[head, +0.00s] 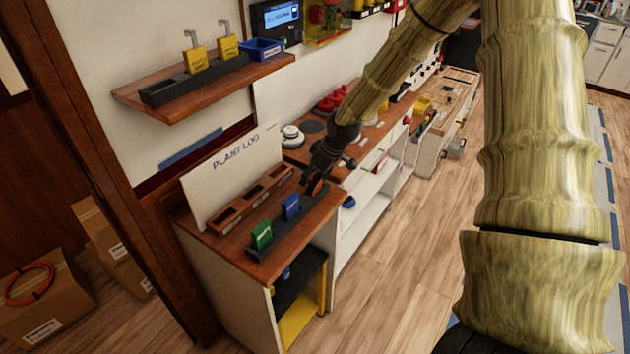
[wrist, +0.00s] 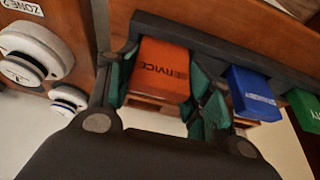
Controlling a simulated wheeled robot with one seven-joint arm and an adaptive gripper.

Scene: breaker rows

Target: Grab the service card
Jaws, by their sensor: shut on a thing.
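The service card is orange with the word SERVICE on it, and it shows in the wrist view (wrist: 160,68). My gripper (wrist: 165,92) is shut on it, with a green-padded finger on each side. The card stands at the dark rack (head: 287,240), in line with the other cards; I cannot tell whether its lower end is seated in the slot. In the head view my gripper (head: 314,186) is at the right end of the rack and hides most of the card.
A blue card (head: 291,207) and a green card (head: 261,234) stand in the same rack; the blue one (wrist: 252,92) is close beside my finger. Behind is an empty-looking wooden rack (head: 250,202) and the PLANT LOG board (head: 225,172). White round devices (head: 292,136) stand beyond.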

